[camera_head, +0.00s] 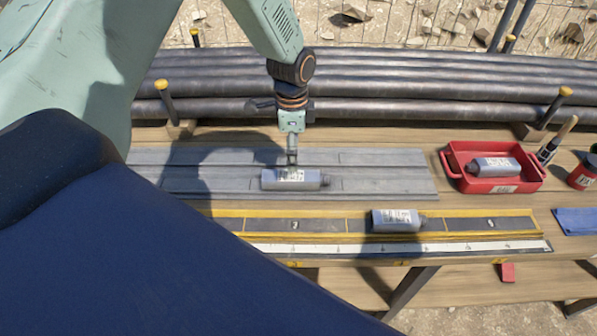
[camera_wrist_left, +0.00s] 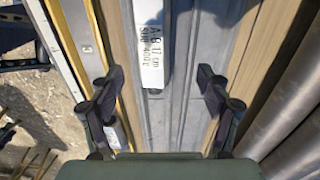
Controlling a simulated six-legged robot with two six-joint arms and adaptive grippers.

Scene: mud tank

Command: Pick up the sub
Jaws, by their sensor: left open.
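A grey bottle-shaped sub (camera_head: 296,179) with a white printed label lies on its side on the grey ribbed mat (camera_head: 400,183). My left gripper (camera_head: 291,158) points down over it. In the left wrist view the left gripper (camera_wrist_left: 160,78) is open, with one finger on each side of the sub (camera_wrist_left: 152,40) and clear space to both; whether the fingers are above it or level with it I cannot tell. A similar labelled piece (camera_head: 397,220) lies on the yellow-edged measuring strip, and another (camera_head: 494,167) lies in the red tray (camera_head: 457,182). My right gripper is not in view.
Dark pipes (camera_head: 400,85) lie along the back, held by yellow-capped posts (camera_head: 165,100). A brush (camera_head: 555,142), a red can (camera_head: 583,175) and a blue cloth (camera_head: 577,221) are at the right. The mat is bare right of the sub.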

